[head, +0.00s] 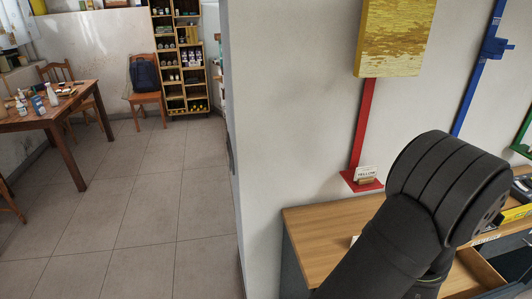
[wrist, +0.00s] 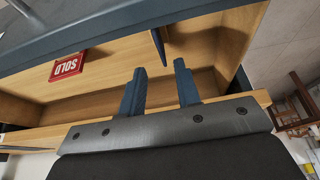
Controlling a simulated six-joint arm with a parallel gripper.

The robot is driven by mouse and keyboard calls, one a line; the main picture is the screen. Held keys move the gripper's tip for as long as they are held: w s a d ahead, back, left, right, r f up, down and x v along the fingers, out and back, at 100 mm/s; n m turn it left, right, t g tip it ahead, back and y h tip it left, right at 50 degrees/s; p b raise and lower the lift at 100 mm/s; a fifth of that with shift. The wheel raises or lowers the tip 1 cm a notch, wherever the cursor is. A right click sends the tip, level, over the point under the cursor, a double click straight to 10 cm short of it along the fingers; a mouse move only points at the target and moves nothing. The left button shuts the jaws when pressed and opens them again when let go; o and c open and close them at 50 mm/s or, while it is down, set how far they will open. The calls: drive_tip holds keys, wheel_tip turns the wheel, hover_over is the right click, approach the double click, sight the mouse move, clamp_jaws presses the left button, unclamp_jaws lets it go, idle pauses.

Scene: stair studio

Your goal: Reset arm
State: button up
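My gripper (wrist: 160,72) shows in the wrist view with its two blue-grey fingers apart and nothing between them. It points toward a wooden compartment (wrist: 105,75) that looks like an open drawer. A red sign reading SOLD (wrist: 67,65) lies in that compartment, left of the fingers and apart from them. A thin dark piece stands just beyond the fingertips; I cannot tell what it is. In the head view my dark arm rises at the lower right, over the wooden desk (head: 310,235). The gripper itself is hidden there.
A yellow painting (head: 394,38) hangs above a red ledge (head: 361,181) bearing a small card. An open drawer (head: 478,272) shows right of my arm. A table (head: 50,119) with bottles stands far left, near a chair with a backpack (head: 145,76). Tiled floor between is clear.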

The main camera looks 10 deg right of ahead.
drive_tip(key=x, duration=0.8)
drive_tip(key=shift+r, duration=0.1)
drive_tip(key=v, duration=1.7)
drive_tip(key=x, duration=1.7)
drive_tip(key=shift+w, duration=0.15)
drive_tip(key=shift+r, duration=3.8)
